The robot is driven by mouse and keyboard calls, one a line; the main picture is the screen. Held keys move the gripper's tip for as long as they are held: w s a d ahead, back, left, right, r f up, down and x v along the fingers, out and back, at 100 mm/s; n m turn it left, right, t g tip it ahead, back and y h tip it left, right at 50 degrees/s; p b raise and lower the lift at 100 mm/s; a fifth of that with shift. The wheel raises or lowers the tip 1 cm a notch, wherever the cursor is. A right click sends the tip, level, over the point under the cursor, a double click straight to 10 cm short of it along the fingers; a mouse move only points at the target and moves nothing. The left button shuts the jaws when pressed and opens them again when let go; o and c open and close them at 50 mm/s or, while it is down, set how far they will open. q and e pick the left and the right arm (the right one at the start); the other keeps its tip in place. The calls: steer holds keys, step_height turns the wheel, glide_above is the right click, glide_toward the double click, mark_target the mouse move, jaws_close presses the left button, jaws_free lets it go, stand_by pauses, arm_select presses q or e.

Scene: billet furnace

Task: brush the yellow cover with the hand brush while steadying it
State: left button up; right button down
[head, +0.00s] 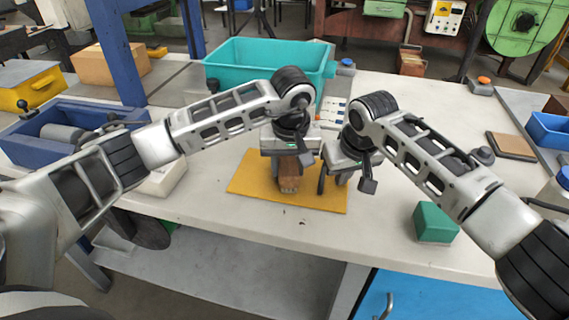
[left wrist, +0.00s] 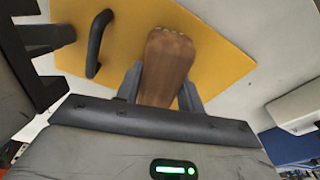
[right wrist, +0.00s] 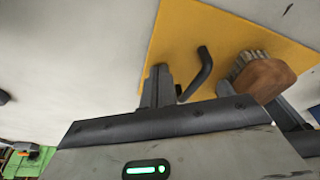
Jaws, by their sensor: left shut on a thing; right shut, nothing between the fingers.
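The yellow cover (head: 248,178) lies flat on the pale bench and has a black bar handle (head: 321,180). My left gripper (head: 289,166) is shut on the hand brush (head: 289,183), a brown wooden block with bristles. The brush is over the cover, left of the handle; its bristles (right wrist: 240,62) point towards the cover in the right wrist view. I cannot tell if they touch it. My right gripper (right wrist: 157,75) is shut and empty beside the handle, at the cover's right part. Whether its tips touch the cover is unclear.
A teal bin (head: 262,62) stands behind the cover and a blue tray (head: 75,125) at the left. A green block (head: 435,223) sits near the front edge at right. A wooden plate (head: 511,146) lies further right. Bench between cover and green block is clear.

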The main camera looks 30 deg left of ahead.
mark_target(260, 169)
arm_select(q)
steer(key=shift+s+a, duration=0.3)
steer(key=shift+a, duration=0.65)
arm_select(e)
steer(key=shift+s+a+f, duration=0.2)
steer(key=shift+s+a, duration=0.2)
steer(key=shift+a, duration=0.15)
arm_select(q)
steer(key=shift+s+a+f, duration=0.1)
steer(key=shift+s+a, duration=0.1)
steer(key=shift+a, duration=0.55)
steer(key=shift+s+a+f, duration=0.1)
steer(key=shift+s+a, duration=0.15)
steer(key=shift+a, duration=0.45)
steer(key=shift+s+a+f, duration=0.1)
steer(key=shift+s+a, duration=0.1)
steer(key=shift+a, duration=0.55)
arm_select(e)
steer(key=shift+w+d, duration=0.2)
steer(key=shift+d, duration=0.15)
arm_select(q)
steer(key=shift+w+a+r, duration=0.1)
steer(key=shift+w+a, duration=0.1)
steer(key=shift+w, duration=0.5)
steer(key=shift+w+d+r, duration=0.1)
steer(key=shift+w+d, duration=0.2)
steer(key=shift+d, duration=0.7)
steer(key=shift+w+d+r, duration=0.1)
steer(key=shift+w+d, duration=0.15)
steer(key=shift+d, duration=0.7)
